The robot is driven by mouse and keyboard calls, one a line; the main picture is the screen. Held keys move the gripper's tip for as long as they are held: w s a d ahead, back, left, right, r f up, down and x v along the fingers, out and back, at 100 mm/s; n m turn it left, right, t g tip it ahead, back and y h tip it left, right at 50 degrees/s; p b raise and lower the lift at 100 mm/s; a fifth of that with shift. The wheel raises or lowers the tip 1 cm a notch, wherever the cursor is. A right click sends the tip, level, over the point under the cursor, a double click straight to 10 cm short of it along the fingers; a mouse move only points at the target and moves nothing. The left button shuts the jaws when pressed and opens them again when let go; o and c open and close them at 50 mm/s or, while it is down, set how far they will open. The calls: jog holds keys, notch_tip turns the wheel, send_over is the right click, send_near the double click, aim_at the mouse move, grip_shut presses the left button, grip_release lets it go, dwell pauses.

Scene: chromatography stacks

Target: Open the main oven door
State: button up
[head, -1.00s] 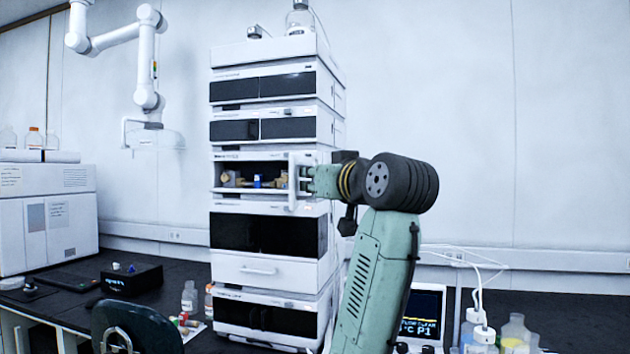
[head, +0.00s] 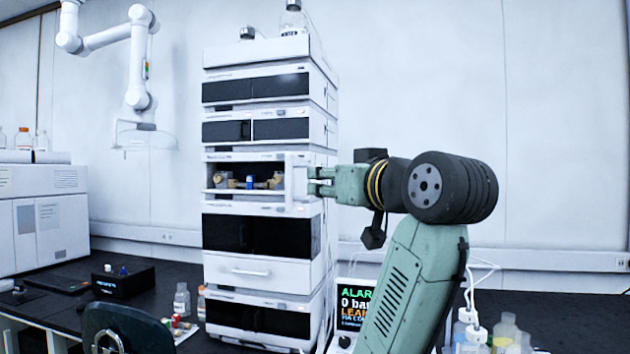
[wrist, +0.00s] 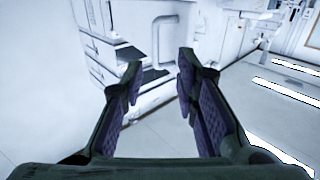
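The instrument stack (head: 262,273) stands on the dark bench in the head view. Its third module from the top has an open front, with a lit compartment (head: 236,169) showing amber pieces and a small blue item. A white door panel (head: 299,180) stands swung out at the right side of this opening. My gripper (head: 312,182) is just right of the door panel; contact cannot be told. In the wrist view my gripper (wrist: 158,82) has its two purple-padded fingers spread, with nothing held. A white panel with a handle-like frame (wrist: 166,40) shows beyond the fingertips.
A closed white drawer (head: 265,271) and dark-fronted modules are below the opening. A screen (head: 354,304) and bottles (head: 507,332) stand right of the stack, near my arm. A chair (head: 128,330) is at the front left. The wall right of my arm is clear.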

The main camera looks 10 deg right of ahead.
jog(key=shift+v, duration=1.7)
